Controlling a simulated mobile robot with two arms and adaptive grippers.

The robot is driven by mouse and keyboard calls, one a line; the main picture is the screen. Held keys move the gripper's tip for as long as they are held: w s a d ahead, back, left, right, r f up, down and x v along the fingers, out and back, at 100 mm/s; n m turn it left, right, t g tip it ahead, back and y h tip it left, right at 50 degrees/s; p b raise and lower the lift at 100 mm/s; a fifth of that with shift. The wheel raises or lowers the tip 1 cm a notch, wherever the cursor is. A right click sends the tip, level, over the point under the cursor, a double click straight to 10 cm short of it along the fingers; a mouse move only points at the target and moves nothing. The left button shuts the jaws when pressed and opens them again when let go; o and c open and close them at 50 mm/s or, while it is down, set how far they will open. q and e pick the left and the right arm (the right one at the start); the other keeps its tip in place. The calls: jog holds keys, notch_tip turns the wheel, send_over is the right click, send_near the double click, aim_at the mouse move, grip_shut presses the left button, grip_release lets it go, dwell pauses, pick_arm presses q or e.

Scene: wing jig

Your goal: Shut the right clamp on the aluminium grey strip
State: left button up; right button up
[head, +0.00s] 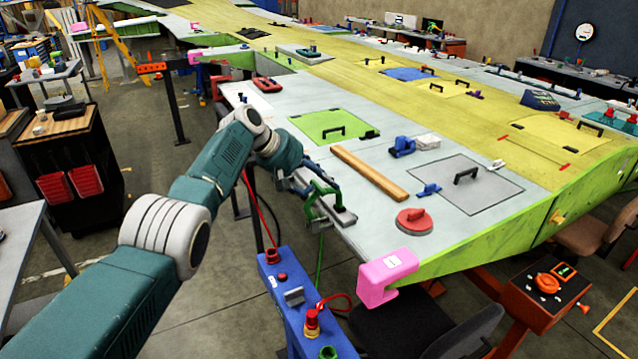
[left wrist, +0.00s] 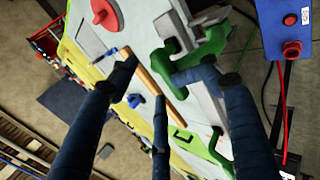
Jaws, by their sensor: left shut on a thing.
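The right clamp is green (head: 316,205) and sits at the near edge of the wing, at the aluminium grey strip (head: 346,216). In the left wrist view the green clamp (left wrist: 212,50) is at the upper right, with the grey strip (left wrist: 207,103) running past it. My left gripper (head: 318,180) is at the clamp, its dark blue fingers partly hidden by my arm. In the left wrist view one finger touches the green clamp; the gripper is shut on it. I cannot tell whether the clamp's jaw presses on the strip. My right gripper is out of view.
A wooden bar (head: 369,173), a red disc-shaped holder (head: 414,221) and a blue clamp-like tool (head: 402,147) lie on the wing panel. A pink corner piece (head: 386,275) covers the near corner. A blue box post (head: 290,300) with red buttons stands below the edge.

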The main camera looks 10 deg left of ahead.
pick_arm(q)
jog(key=shift+w+d+r, duration=0.15)
jog(key=shift+r, duration=0.2)
jog(key=shift+r, duration=0.1)
jog(key=v, duration=1.1)
jog(key=shift+s+a, duration=0.35)
jog(key=shift+a, duration=0.15)
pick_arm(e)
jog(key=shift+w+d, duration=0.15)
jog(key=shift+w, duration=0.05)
